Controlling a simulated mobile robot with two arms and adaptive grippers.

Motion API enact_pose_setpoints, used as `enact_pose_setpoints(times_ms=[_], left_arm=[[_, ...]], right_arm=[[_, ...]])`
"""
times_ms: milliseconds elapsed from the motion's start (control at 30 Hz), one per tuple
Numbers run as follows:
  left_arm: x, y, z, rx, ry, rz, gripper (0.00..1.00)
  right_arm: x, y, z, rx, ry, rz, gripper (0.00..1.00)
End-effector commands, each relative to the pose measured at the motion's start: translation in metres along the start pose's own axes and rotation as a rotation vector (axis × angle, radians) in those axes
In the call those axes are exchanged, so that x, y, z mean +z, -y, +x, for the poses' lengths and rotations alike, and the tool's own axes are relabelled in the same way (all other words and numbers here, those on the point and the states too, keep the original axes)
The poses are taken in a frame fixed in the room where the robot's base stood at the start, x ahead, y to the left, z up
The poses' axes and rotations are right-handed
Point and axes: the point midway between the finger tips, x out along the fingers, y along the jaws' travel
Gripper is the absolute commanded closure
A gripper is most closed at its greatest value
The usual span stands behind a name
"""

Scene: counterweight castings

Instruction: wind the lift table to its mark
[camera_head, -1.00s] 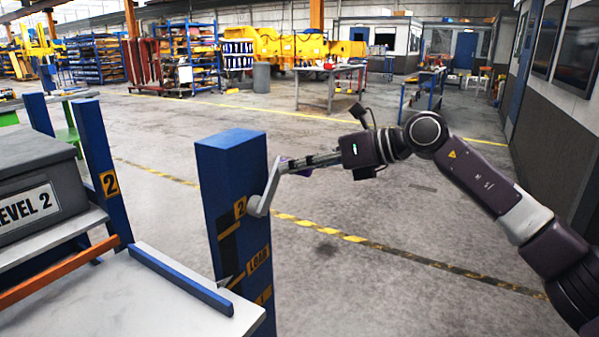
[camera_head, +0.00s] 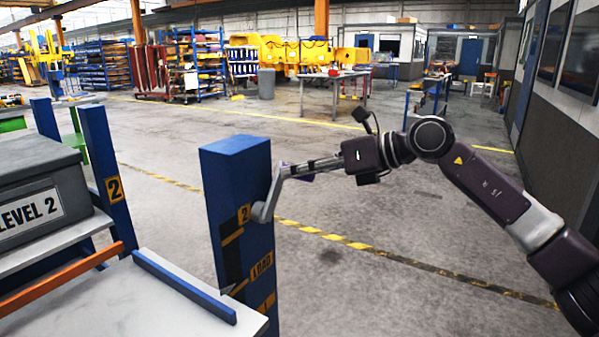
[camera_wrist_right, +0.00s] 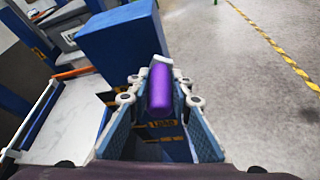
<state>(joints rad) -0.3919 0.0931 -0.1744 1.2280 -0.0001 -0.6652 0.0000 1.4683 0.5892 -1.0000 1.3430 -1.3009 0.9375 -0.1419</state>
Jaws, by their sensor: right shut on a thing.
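A blue post (camera_head: 235,175) of the lift table stands in the middle, marked "2" and "LOAD" with yellow and black bands. A grey crank (camera_head: 265,208) sits on its right side, its arm pointing up. My right gripper (camera_head: 290,171) is shut on the crank's purple grip (camera_head: 306,177). In the right wrist view the purple grip (camera_wrist_right: 160,88) lies between the fingers (camera_wrist_right: 160,100). The white tabletop (camera_head: 120,305) with a blue edge strip is left of the post. A pale pointer tip (camera_head: 238,287) meets the post below "LOAD". My left gripper is not in view.
A grey block (camera_head: 40,200) labelled "LEVEL 2" sits at the left beside another blue post (camera_head: 100,165) marked "2". An orange bar (camera_head: 60,279) runs along its front. The floor right of the crank is open, with a yellow-black line (camera_head: 400,262).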

Motion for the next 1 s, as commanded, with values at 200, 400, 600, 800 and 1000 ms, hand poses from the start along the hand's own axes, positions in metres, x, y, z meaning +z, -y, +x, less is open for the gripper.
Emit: enact_pose_setpoints(times_ms=[200,400,600,800,1000], left_arm=[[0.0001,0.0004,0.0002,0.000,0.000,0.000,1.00],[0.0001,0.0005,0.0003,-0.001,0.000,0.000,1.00],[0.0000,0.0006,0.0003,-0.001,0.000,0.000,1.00],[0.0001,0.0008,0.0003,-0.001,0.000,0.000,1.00],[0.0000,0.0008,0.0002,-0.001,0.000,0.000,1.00]], right_arm=[[-0.0047,-0.0106,0.0050,0.024,-0.015,0.000,1.00],[-0.0057,-0.0103,0.0055,0.024,-0.017,0.001,1.00],[-0.0056,-0.0093,0.0053,0.022,-0.016,0.000,0.63],[-0.0040,-0.0074,0.0039,0.017,-0.011,0.000,0.63],[-0.0029,-0.0057,0.0027,0.013,-0.008,0.000,0.63]])
